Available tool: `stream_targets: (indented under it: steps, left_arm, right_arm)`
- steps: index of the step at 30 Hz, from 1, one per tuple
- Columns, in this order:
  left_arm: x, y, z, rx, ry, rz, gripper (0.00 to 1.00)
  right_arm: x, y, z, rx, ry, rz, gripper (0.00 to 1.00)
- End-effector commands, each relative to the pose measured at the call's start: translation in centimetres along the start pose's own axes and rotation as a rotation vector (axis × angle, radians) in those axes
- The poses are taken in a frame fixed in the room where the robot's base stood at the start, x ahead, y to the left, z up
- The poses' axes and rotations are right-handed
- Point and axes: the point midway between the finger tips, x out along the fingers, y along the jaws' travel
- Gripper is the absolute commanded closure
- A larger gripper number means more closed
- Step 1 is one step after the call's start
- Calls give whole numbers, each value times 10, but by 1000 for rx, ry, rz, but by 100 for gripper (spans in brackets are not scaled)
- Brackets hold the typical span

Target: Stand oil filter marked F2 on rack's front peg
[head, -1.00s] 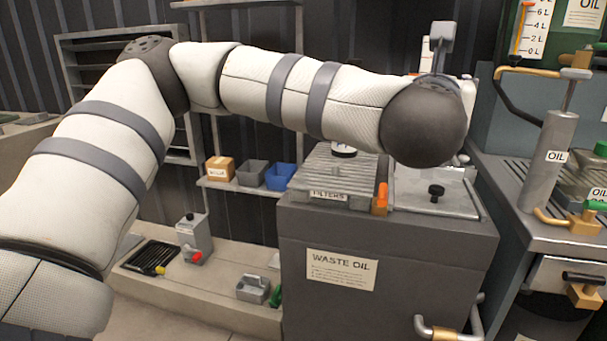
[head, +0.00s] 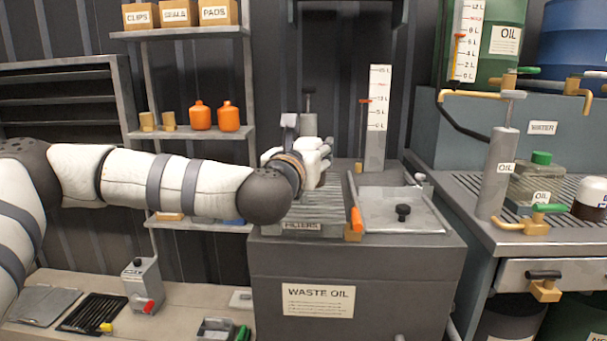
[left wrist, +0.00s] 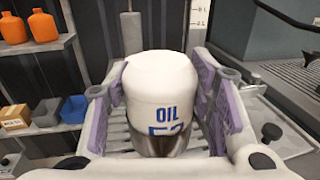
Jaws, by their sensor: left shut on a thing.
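The oil filter (left wrist: 157,80) is a white rounded canister with a dark shiny lower end. It reads OIL in blue, with a second mark partly cut off that looks like F2. My left gripper (head: 318,160) is shut on it, and the left wrist view shows a purple-padded finger on each side. The slatted rack marked FILTERS (head: 302,226) lies below the gripper, on the waste oil cabinet. I cannot make out the front peg or whether the filter touches the rack. My right gripper is not in view.
The waste oil cabinet (head: 355,285) carries a tray with a black knob (head: 403,212) right of the rack and an orange handle (head: 357,220) between them. A scale post (head: 377,120) stands behind. Shelves with orange bottles (head: 200,116) are at left, an oil bench at right.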

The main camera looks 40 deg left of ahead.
Motion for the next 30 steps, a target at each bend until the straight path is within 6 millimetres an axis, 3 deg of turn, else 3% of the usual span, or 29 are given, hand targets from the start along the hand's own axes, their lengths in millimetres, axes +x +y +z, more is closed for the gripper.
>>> stream_targets:
  steps: [4, 9, 20, 21, 23, 24, 30]
  left_arm:
    - [8, 14, -18, 0, 1, 3, 92]
    - [7, 12, -46, 0, -2, -2, 92]
    - [7, 12, -49, -1, -3, -1, 92]
    - [7, 12, -51, 0, -1, 0, 48]
    - [7, 12, -50, -1, -2, 0, 35]
    - [7, 12, -49, -1, -2, 0, 31]
    - [7, 12, -49, -1, -2, 0, 31]
  right_arm:
    - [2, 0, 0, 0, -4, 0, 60]
    - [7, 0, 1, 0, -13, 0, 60]
    - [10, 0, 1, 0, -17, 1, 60]
    - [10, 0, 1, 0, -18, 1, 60]
    - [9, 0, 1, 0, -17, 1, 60]
    - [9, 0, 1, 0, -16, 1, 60]
    - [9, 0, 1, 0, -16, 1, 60]
